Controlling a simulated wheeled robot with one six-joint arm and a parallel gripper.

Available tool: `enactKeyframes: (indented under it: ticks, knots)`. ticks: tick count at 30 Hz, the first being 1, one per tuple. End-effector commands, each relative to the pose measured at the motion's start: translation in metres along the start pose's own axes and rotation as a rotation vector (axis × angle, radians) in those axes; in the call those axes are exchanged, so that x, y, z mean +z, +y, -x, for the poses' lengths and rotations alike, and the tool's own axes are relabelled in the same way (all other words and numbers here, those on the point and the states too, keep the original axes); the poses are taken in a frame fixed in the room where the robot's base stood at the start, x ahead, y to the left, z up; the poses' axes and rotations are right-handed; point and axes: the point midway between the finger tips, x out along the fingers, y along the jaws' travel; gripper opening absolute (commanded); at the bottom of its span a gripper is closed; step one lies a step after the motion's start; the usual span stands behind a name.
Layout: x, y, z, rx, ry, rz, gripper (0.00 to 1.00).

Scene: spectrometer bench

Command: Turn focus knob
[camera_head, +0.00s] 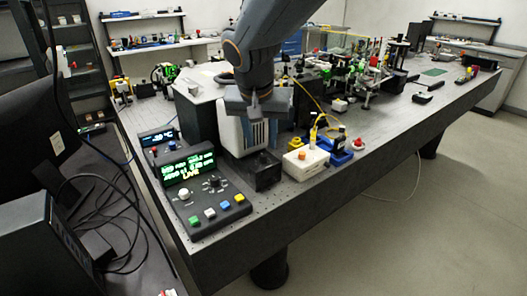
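My gripper (255,108) hangs in the upper middle, in front of the top of a white vented housing (231,132). Its fingers are small and dark, and I cannot tell whether they are open or shut. Below it, a black block (265,177) with a small dark knob-like top (263,158) stands against the housing, apart from the gripper. A black control console (212,207) to the left has a lit green text screen (188,168), round knobs (214,183) and coloured buttons. No label shows which knob is the focus knob.
A cream box (305,163) with an orange top part and a blue holder (341,157) stand right of the black block. Optics and cables crowd the bench further back. The bench's front edge (330,190) is near; a dark monitor and loose cables are at left.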

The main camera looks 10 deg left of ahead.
Motion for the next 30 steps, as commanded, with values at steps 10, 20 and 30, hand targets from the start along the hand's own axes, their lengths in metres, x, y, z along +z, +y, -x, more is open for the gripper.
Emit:
enactKeyframes:
  ticks: [10, 20, 30]
  knots:
    - [0.001, 0.001, -0.048, 0.001, -0.003, -0.001, 0.35]
    - [0.001, 0.001, -0.057, -0.001, -0.001, 0.000, 0.35]
    - [0.001, 0.001, -0.057, -0.001, -0.002, 0.000, 0.00]
